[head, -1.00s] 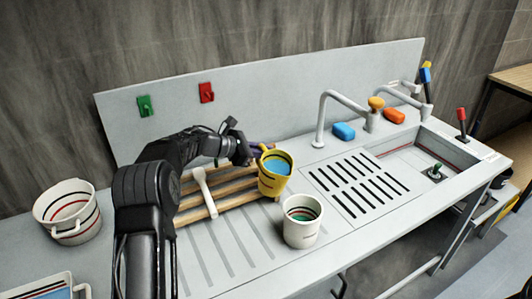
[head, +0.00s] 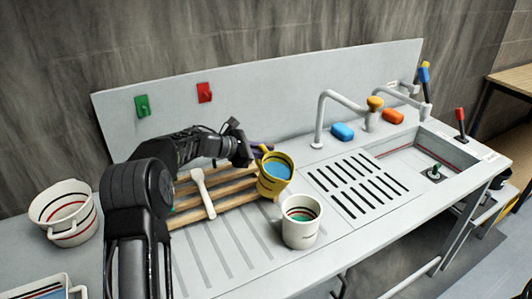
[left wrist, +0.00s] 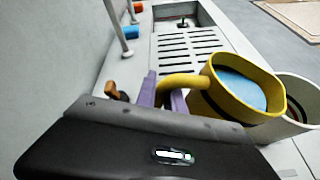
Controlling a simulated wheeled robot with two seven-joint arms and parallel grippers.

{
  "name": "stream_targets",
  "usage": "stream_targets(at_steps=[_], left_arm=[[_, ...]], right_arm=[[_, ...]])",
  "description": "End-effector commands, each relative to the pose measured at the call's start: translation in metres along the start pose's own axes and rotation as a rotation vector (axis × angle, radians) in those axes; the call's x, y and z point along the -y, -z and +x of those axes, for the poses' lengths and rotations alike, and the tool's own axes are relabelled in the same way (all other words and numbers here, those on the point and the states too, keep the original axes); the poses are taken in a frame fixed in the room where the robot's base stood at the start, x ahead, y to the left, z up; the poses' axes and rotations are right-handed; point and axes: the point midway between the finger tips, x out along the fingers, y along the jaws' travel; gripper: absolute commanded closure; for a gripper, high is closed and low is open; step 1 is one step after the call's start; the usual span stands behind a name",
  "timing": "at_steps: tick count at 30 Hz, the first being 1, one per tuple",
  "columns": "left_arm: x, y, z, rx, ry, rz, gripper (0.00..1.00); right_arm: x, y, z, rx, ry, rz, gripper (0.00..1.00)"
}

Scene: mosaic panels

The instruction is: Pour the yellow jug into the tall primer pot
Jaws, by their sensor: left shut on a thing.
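The yellow jug (head: 274,186) with dark bands holds blue liquid (head: 278,168) and is slightly tilted toward the white pot. My left gripper (head: 256,152) is shut on its handle, whose yellow loop also shows between the purple fingers in the left wrist view (left wrist: 178,90). The tall white pot (head: 300,235) with dark and red bands stands upright on the drainer just in front of and right of the jug. Green shows inside it. In the left wrist view the pot (left wrist: 302,92) is partly hidden behind the jug. My right gripper is not in view.
The tap (head: 322,118), blue block (head: 342,131) and slotted grate (head: 358,187) are to the right.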

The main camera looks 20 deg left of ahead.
Motion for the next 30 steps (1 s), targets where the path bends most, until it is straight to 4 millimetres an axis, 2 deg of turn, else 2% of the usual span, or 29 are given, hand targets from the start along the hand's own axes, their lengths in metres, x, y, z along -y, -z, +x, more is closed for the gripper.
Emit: stream_targets(at_steps=[30], left_arm=[[0.007,-0.009,-0.002,-0.014,-0.034,0.082,1.00]], right_arm=[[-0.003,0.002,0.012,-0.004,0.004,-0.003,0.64]])
